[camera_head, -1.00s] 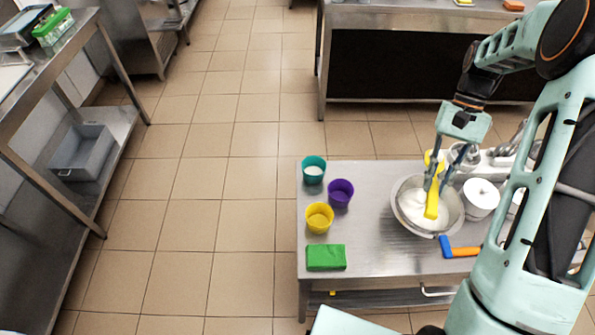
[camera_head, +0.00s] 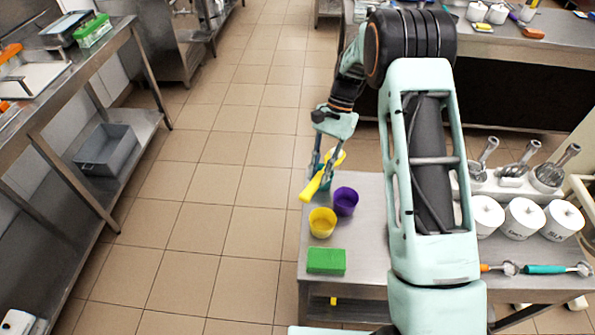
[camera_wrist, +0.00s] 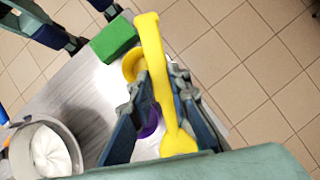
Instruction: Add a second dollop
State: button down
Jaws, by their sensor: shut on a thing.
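My gripper (camera_head: 323,172) is shut on a yellow spatula (camera_head: 312,188) over the table's back left corner. The spatula tilts, one end pointing down left; I cannot tell whether it carries any cream. It also shows between the fingers in the wrist view (camera_wrist: 159,80). The teal cup is mostly hidden behind the gripper and spatula. A purple cup (camera_head: 346,202) and a yellow cup (camera_head: 322,223) stand close by. The metal bowl (camera_wrist: 22,137) with white cream (camera_wrist: 50,152) shows at lower left in the wrist view; my arm hides it in the head view.
A green block (camera_head: 326,261) lies at the table's (camera_head: 370,262) front left. White lidded tubs (camera_head: 524,218) and a rack with metal scoops (camera_head: 512,178) stand right of my arm. A teal-handled tool (camera_head: 545,269) lies in front of them. Open floor lies left of the table.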

jog(key=w+a+f+m, duration=0.2)
jog(key=a, duration=0.3)
jog(key=s+d+f+n+t+y+b, duration=0.1)
jog(key=y+b, duration=0.5)
jog(key=b, duration=0.8)
jog(key=s+d+f+n+t+y+b, duration=0.1)
jog(key=f+t+y+b, duration=0.4)
jog(key=b, duration=0.9)
jog(key=d+n+y, duration=0.1)
jog(key=n+y, duration=0.1)
jog(key=shift+s+d+n, duration=0.15)
jog(key=shift+s+n, duration=0.15)
jog(key=shift+r+y+b, duration=0.2)
jog(key=shift+y+b, duration=0.2)
jog(key=shift+s, duration=0.15)
dwell(0.8)
